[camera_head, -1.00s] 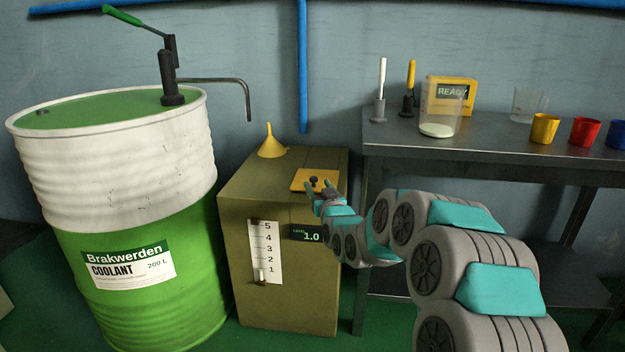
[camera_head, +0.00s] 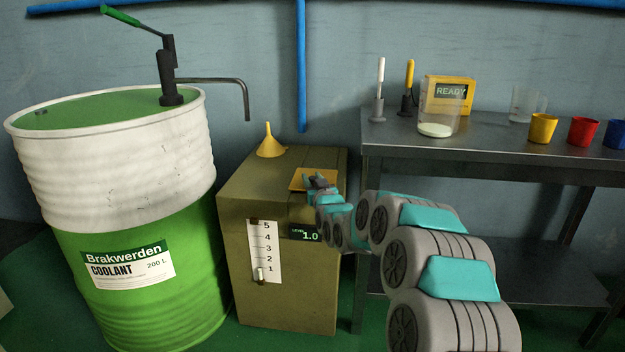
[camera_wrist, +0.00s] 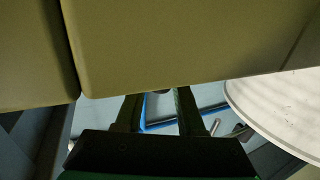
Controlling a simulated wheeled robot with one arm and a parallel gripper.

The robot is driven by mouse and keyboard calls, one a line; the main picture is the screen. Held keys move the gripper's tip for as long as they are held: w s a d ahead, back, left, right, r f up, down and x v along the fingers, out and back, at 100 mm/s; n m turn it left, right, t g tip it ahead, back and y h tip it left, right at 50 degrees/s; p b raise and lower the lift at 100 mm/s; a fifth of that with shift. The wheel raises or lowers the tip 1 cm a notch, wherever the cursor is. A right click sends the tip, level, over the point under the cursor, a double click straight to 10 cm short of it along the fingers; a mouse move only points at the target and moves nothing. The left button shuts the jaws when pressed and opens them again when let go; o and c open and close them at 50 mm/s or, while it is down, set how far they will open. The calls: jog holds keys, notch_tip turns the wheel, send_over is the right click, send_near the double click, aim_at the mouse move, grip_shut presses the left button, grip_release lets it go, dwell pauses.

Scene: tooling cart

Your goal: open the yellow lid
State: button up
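The yellow lid (camera_head: 299,181) is a flat plate on top of the olive tank (camera_head: 262,178), near its right front. It looks down on the tank top, though my gripper covers much of it. My gripper (camera_head: 318,180) is at the lid, over its front right part. The lid's dark knob, seen earlier, cannot be clearly made out. In the wrist view, the two fingers of my gripper (camera_wrist: 157,100) stand apart with a visible gap. Their tips meet the edge of a large olive surface (camera_wrist: 190,45), and a small dark shape shows between them. I see no firm hold on the knob.
A yellow funnel (camera_head: 269,147) stands at the tank's back left. A green-and-white coolant drum (camera_head: 115,215) with a pump is on the left. The metal bench (camera_head: 480,150) on the right holds a glass beaker (camera_head: 438,118), several cups and a yellow READY box (camera_head: 462,87).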

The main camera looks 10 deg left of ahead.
grip_shut()
dwell(1.0)
